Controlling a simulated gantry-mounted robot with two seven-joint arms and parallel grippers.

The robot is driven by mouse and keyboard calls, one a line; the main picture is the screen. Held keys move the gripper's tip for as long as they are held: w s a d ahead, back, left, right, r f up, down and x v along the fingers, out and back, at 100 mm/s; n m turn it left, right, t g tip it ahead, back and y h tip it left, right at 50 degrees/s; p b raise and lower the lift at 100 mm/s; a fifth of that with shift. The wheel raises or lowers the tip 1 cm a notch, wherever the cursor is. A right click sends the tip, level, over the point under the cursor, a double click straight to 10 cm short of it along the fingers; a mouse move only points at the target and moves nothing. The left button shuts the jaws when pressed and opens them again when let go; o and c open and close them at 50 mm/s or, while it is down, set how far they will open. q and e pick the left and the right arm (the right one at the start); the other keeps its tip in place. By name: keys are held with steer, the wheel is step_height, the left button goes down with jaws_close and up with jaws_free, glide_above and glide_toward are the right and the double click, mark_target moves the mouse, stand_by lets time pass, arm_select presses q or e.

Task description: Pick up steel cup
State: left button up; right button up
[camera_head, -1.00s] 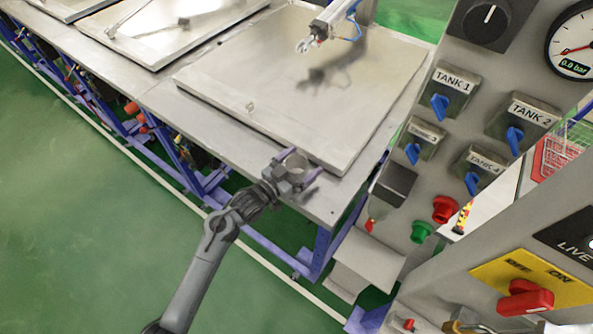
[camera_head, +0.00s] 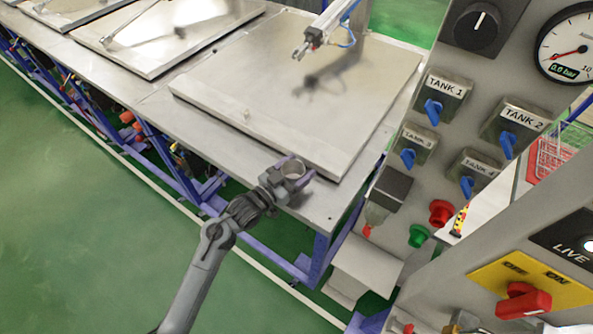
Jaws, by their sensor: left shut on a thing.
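The steel cup (camera_head: 293,168) is a small grey metal cup with a round open rim, near the front corner of the metal table (camera_head: 322,205). My left gripper (camera_head: 297,175) comes in from the lower left, and its purple-tipped fingers are closed around the cup's sides. The cup looks upright. Its lower part is hidden by the gripper, so I cannot tell whether its base touches the table. My right gripper is out of view.
A large flat steel lid (camera_head: 300,90) lies just behind the cup, with a pneumatic cylinder (camera_head: 325,25) above it. A control panel (camera_head: 450,140) with blue valve handles, a gauge and a red switch (camera_head: 525,302) stands at right. Green floor (camera_head: 80,230) is open at left.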

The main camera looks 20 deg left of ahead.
arm_select(q)
steer(key=shift+r, duration=0.5)
steer(key=r, duration=0.3)
steer(key=shift+d, duration=0.35)
steer(key=s+d+r, duration=0.1)
steer(key=d+r, duration=0.5)
steer(key=d, duration=0.4)
steer(key=s+a+f+n+t+y+p, duration=0.1)
steer(key=s+a+f+n+y, duration=0.1)
steer(key=s+a+y, duration=0.35)
steer(key=s+a+f+n+t+y, duration=0.1)
steer(key=s+a+f+n+y, duration=0.15)
steer(key=s+a, duration=0.55)
step_height(320, 180, up, 16)
steer(key=a+p, duration=0.1)
steer(key=p, duration=2.5)
steer(key=shift+s+r+h, duration=0.25)
steer(key=shift+s+h, duration=0.05)
steer(key=shift+s, duration=0.1)
